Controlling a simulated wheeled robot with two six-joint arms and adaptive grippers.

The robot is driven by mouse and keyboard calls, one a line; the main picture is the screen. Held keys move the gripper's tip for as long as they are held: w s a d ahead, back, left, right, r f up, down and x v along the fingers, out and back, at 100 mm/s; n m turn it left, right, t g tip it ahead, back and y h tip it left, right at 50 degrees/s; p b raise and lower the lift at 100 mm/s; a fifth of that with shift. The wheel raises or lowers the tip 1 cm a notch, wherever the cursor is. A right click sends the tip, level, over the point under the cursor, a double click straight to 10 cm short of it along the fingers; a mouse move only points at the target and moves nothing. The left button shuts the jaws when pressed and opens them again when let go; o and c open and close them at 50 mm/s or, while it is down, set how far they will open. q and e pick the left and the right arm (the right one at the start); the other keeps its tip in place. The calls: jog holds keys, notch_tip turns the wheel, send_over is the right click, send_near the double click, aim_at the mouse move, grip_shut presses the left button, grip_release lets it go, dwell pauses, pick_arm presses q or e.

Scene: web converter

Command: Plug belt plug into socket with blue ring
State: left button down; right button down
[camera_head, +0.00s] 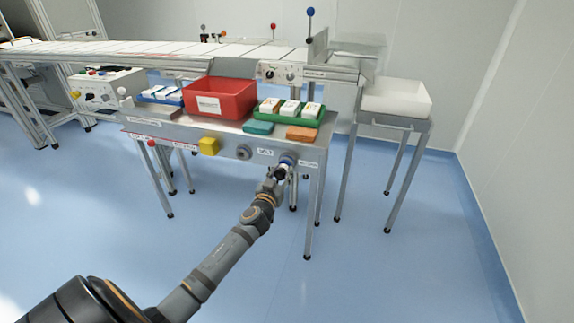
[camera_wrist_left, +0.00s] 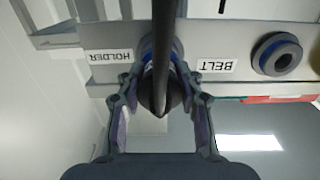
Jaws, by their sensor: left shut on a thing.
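My left gripper (camera_head: 281,173) is shut on the belt plug (camera_wrist_left: 160,92), a dark plug with a black cable (camera_wrist_left: 165,35) crossing the left wrist view from the top. The plug is in front of a blue-ringed holder between the HOLDER label (camera_wrist_left: 110,56) and the BELT label (camera_wrist_left: 216,65). How far the plug sits in the holder is hidden. The socket with blue ring (camera_wrist_left: 277,54) is on the same panel beside the BELT label, empty and apart from the gripper. In the head view this socket (camera_head: 243,152) looks grey. My right gripper is not in view.
The metal table (camera_head: 180,130) carries a red bin (camera_head: 220,98), a green tray (camera_head: 265,112), a teal block (camera_head: 258,127) and an orange block (camera_head: 301,133). A yellow button box (camera_head: 209,146) is on its front edge. A white bin (camera_head: 397,97) stands right. The floor in front is clear.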

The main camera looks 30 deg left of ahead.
aim_at(279, 176)
pick_arm(q)
jog(key=shift+b+v, duration=0.45)
jog(key=shift+v, duration=1.25)
jog(key=shift+b+v, duration=0.45)
jog(key=shift+v, duration=1.5)
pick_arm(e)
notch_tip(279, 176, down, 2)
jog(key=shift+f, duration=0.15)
